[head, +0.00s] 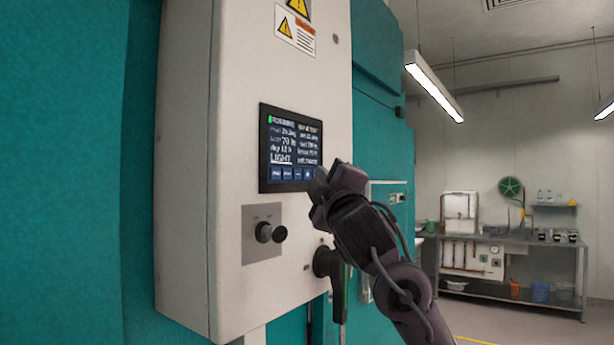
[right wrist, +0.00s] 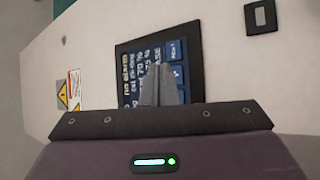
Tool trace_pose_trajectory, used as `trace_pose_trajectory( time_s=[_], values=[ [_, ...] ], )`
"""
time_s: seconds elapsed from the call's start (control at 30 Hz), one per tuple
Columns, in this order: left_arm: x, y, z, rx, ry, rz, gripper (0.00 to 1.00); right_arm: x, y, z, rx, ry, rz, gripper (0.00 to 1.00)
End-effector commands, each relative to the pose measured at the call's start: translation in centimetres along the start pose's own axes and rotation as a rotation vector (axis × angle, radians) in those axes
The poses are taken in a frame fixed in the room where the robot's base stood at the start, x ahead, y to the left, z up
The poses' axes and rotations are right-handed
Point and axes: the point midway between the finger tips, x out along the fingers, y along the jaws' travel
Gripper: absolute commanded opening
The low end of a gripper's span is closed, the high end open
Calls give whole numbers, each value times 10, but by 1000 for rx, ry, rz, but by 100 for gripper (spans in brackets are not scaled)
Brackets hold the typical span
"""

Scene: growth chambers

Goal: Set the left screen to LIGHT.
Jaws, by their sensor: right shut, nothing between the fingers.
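The screen (head: 291,140) is a dark panel with white text and a row of blue buttons (head: 290,174) along its bottom, set in the pale control box. The word LIGHT shows underlined at its lower left. My right gripper (head: 319,186) is shut and empty at the screen's lower right corner, hiding part of it. In the right wrist view the screen (right wrist: 133,75) appears turned sideways, and my shut fingers (right wrist: 160,83) overlap it near the button column. I cannot tell whether the fingertips touch the glass. My left gripper is not in view.
Below the screen are a black knob (head: 266,232) on a grey plate and a black handle (head: 337,278) close under my right wrist. Warning labels (head: 296,28) are above. A bench (head: 512,247) stands far right across open floor.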

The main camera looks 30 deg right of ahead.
Motion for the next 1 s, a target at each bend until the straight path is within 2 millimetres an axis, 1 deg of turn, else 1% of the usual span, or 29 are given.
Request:
trace_pose_trajectory(
  time_s=[0.3, 0.5, 1.0],
  values=[
    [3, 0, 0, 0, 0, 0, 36, -22, 16, 15, 1, 1, 0, 0],
    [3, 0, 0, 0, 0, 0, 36, -32, 23, 23, 1, 0, 1, 0],
    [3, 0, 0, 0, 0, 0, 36, -32, 23, 24, 0, 0, 0, 0]
  ],
)
